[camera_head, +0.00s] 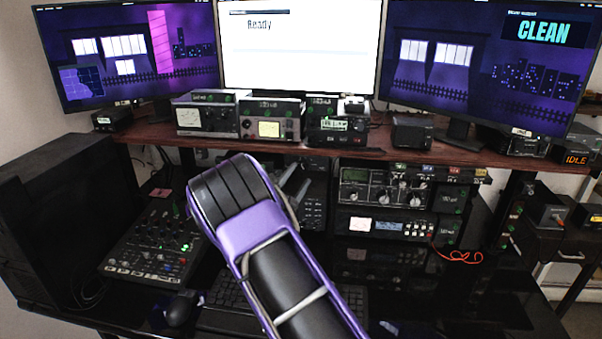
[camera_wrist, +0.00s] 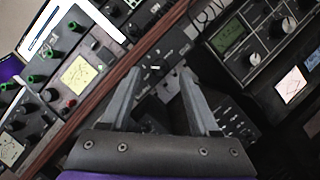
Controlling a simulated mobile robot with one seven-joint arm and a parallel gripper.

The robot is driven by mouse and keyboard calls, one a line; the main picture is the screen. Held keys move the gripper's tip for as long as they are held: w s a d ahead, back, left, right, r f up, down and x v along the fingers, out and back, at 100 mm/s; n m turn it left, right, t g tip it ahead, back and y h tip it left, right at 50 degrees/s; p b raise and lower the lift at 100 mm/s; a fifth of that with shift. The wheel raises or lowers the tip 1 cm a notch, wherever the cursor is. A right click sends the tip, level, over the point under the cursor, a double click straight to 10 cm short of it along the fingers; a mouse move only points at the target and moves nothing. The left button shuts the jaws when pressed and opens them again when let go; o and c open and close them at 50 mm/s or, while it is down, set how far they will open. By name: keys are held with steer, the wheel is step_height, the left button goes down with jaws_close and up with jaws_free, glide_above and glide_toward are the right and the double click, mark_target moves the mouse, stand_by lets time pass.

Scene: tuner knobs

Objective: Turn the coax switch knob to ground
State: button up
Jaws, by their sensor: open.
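My gripper (camera_wrist: 159,72) is open and empty; its two grey fingers stand apart in the wrist view, and nothing shows between them but the gear behind. In the head view my arm hides much of it. A black tuner unit (camera_head: 398,190) with a greenish meter and several pale-pointer knobs stands under the shelf, right of my gripper. It also shows at the upper right of the wrist view (camera_wrist: 262,32), apart from the fingers. I cannot tell which knob is the coax switch knob, or its setting; the labels are too small to read.
A wooden shelf (camera_head: 160,135) with several meter boxes runs above my gripper, under three monitors. A mixer (camera_head: 155,245) lies at the left. A unit with a small screen (camera_head: 385,226) sits below the tuner, with an orange cable (camera_head: 458,256) beside it.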

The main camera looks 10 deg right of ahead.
mark_target(305, 167)
steer(key=shift+x, duration=1.2)
jaws_close()
